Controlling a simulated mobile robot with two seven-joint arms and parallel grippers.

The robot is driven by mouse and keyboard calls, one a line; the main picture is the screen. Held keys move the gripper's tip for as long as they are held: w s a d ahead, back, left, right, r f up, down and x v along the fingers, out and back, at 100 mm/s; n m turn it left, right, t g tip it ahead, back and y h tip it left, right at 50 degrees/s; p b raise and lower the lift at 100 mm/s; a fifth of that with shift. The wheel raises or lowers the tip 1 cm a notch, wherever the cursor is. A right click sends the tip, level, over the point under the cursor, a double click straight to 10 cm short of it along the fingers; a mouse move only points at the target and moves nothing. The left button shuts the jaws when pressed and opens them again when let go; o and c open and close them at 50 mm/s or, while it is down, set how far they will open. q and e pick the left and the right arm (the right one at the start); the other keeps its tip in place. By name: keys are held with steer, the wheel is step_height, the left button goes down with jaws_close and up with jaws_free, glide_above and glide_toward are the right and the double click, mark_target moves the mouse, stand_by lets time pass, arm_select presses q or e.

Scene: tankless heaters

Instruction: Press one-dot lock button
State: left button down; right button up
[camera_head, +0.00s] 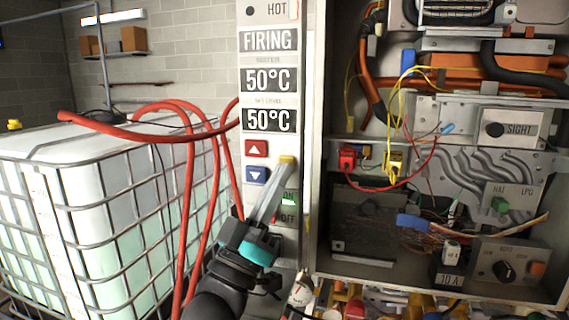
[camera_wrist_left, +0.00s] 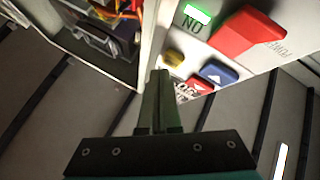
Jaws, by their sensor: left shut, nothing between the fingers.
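A yellow button (camera_head: 287,160) sits on the white control panel (camera_head: 267,184), to the right of the red up-arrow button (camera_head: 257,148) and the blue down-arrow button (camera_head: 256,175). In the left wrist view the yellow button (camera_wrist_left: 174,58) lies just beyond the fingertips. I cannot make out a dot marking on it. My left gripper (camera_head: 284,170) is shut and empty, its fingers pointing up at the yellow button, their tips overlapping its lower edge. In the left wrist view the closed fingers (camera_wrist_left: 159,76) end beside the button. I cannot tell whether they touch it. My right gripper is out of view.
The panel displays FIRING (camera_head: 268,40) and 50°C (camera_head: 268,80). An open heater cabinet (camera_head: 314,200) with wires stands at right. Red hoses (camera_head: 186,200) and a caged white tank (camera_head: 70,170) are at left.

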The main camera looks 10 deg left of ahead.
arm_select(q)
steer(key=shift+s, duration=0.15)
steer(key=s+p, duration=0.1)
steer(key=s, duration=0.5)
steer(key=shift+a, duration=0.1)
stand_by(0.3)
